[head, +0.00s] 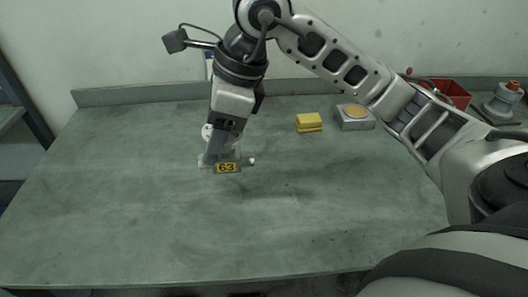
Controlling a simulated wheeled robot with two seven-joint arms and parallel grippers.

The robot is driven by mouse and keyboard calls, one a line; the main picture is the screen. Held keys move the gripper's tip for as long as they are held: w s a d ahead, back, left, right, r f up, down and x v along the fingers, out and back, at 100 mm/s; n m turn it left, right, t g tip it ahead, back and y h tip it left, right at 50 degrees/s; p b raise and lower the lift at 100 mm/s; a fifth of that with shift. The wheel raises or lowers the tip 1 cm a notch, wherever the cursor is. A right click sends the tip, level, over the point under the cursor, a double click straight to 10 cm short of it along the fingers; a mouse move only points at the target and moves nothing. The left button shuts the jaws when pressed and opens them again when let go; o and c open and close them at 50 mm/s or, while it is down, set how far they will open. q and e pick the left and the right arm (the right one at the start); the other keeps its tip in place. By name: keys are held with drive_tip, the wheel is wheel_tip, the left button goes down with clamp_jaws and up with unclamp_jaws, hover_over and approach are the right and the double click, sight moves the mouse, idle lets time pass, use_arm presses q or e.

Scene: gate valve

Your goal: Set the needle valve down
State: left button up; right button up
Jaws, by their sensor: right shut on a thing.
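The needle valve (206,161) is a small pale metal piece with a yellow tag marked 63 (227,168) on its front. A light stub shows at its right end. My right gripper (222,152) points down from above and is shut on the valve, hiding part of it. The valve is over the left-middle part of the grey-green table (300,220). I cannot tell whether it touches the table top. My left gripper is not in view.
A yellow sponge-like block (309,122) and a grey box with a round tan top (355,116) stand at the back right. A red bin (452,93) and a metal fitting with an orange top (503,101) are farther right. The table's front and left are clear.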

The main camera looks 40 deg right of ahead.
drive_tip(key=d+f, duration=0.2)
drive_tip(key=f, duration=0.1)
drive_tip(key=s+d+f, duration=0.1)
drive_tip(key=d+f, duration=0.1)
drive_tip(key=f, duration=0.1)
drive_tip(key=s+d+f, duration=0.1)
drive_tip(key=d+f, duration=0.1)
drive_tip(key=f, duration=0.1)
drive_tip(key=shift+d+f+p, duration=0.1)
drive_tip(key=shift+p, duration=0.25)
drive_tip(key=shift+f, duration=0.25)
drive_tip(key=shift+f+b, duration=0.2)
drive_tip(key=shift+b, duration=0.1)
drive_tip(key=o, duration=1.3)
drive_tip(key=shift+r, duration=0.1)
